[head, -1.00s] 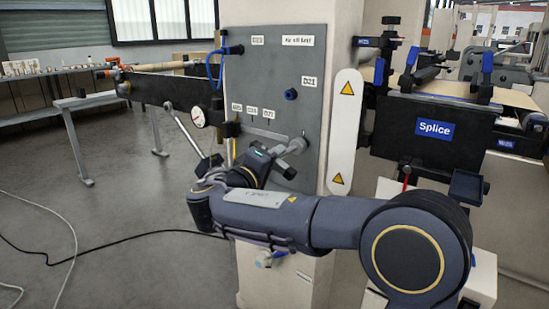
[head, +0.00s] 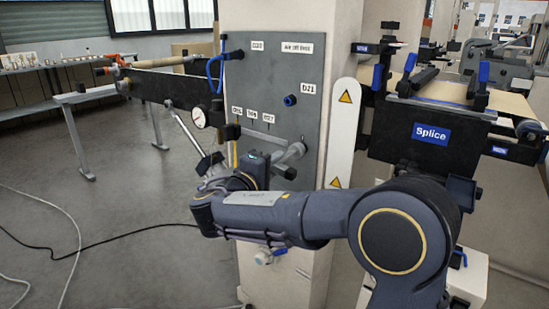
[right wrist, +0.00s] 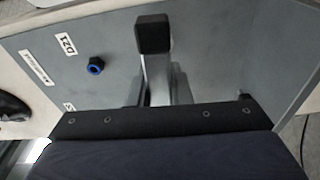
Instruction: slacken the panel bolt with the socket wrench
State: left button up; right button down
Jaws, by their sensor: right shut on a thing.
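The grey panel (head: 262,85) stands upright in the head view. A pale grey bar, which looks like the socket wrench (head: 264,141), lies across its lower part below the small labels. My right gripper (head: 294,153) reaches in front of the panel at the bar's right end and is shut on it. The right wrist view shows a grey finger with a black tip (right wrist: 152,35) close to the panel. The bolt head is hidden behind the gripper and wrench. My left gripper is not in view.
A blue fitting (head: 290,100) sits above the wrench on the panel. A pressure gauge (head: 199,117) and blue hose (head: 214,72) are at its left. The Splice unit (head: 432,132) stands at the right. Open floor lies at left.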

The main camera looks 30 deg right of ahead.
jog(key=shift+r+n+p, duration=0.1)
jog(key=shift+n+p, duration=0.2)
jog(key=shift+r+n+p, duration=0.15)
jog(key=shift+n+p, duration=0.35)
jog(key=shift+p, duration=0.15)
jog(key=shift+n+p, duration=0.4)
jog(key=shift+p, duration=0.25)
jog(key=shift+f+n, duration=0.25)
jog(key=shift+n, duration=0.05)
jog(key=shift+p, duration=0.3)
